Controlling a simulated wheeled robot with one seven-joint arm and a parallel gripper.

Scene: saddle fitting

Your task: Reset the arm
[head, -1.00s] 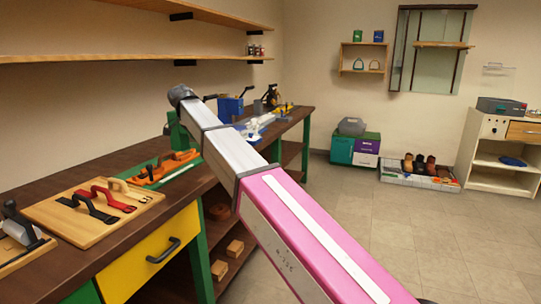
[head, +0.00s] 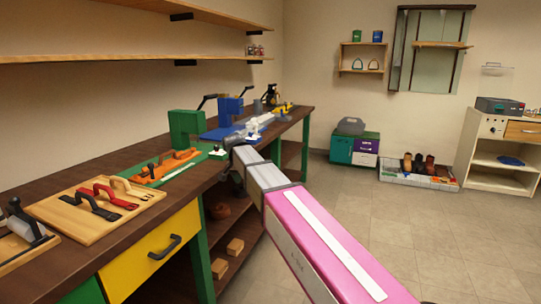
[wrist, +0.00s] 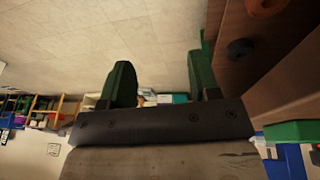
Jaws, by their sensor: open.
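My arm crosses the head view from the lower right toward the bench, in grey and pink sections. Its far end is beside the bench's front edge, and my gripper cannot be made out there. In the wrist view my gripper (wrist: 165,85) shows two dark green fingers standing well apart, with nothing between them. The tiled floor and part of the room lie beyond the fingers. The wooden workbench (head: 98,162) runs along the left wall in the head view.
On the bench are a wooden board (head: 75,210) with several strap handles, a green block fixture (head: 187,128) and a blue fixture (head: 229,112). A yellow drawer (head: 150,255) faces the aisle. A tray of shoes (head: 418,172) and a white cabinet (head: 500,150) stand further back. The floor (head: 450,230) is open.

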